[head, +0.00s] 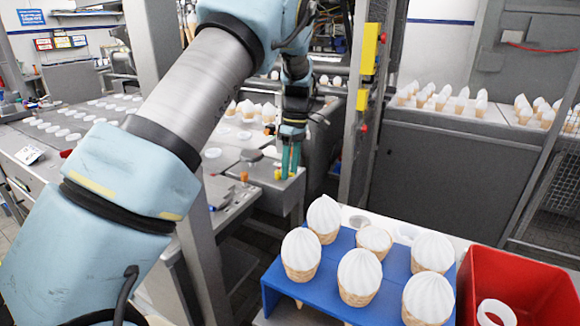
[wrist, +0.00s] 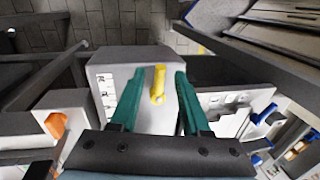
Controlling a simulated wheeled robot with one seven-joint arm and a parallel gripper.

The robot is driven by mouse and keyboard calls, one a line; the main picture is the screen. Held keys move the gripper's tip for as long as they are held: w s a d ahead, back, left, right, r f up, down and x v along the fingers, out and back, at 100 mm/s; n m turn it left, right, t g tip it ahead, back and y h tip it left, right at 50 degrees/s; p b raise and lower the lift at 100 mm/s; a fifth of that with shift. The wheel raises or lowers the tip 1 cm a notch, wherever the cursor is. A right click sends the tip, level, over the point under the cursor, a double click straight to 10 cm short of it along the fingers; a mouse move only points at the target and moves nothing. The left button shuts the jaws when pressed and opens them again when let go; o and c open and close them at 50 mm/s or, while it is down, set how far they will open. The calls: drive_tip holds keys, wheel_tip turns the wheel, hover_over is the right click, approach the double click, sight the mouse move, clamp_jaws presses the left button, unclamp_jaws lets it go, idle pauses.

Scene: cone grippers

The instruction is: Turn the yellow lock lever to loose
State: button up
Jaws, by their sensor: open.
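The yellow lock lever (wrist: 158,85) stands out from the light grey face of a box (wrist: 125,62) in the wrist view. My gripper (wrist: 161,74) is open, with one teal finger on each side of the lever. Gaps show between the lever and both fingers, so nothing is held. A label strip with small pictograms (wrist: 105,90) is on the box, left of the left finger. In the head view my gripper (head: 290,160) points down at the machine bench beyond the post. The lever is too small to make out clearly there.
An orange knob (wrist: 56,125) is left of the box and a blue lever (wrist: 266,114) is right of it in the wrist view. In the head view, a blue rack (head: 285,284) with several filled cones and a red bin (head: 530,285) stand in front. A grey post (head: 361,120) rises right of my gripper.

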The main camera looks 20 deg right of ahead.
drive_tip(key=shift+c, duration=0.4)
clamp_jaws()
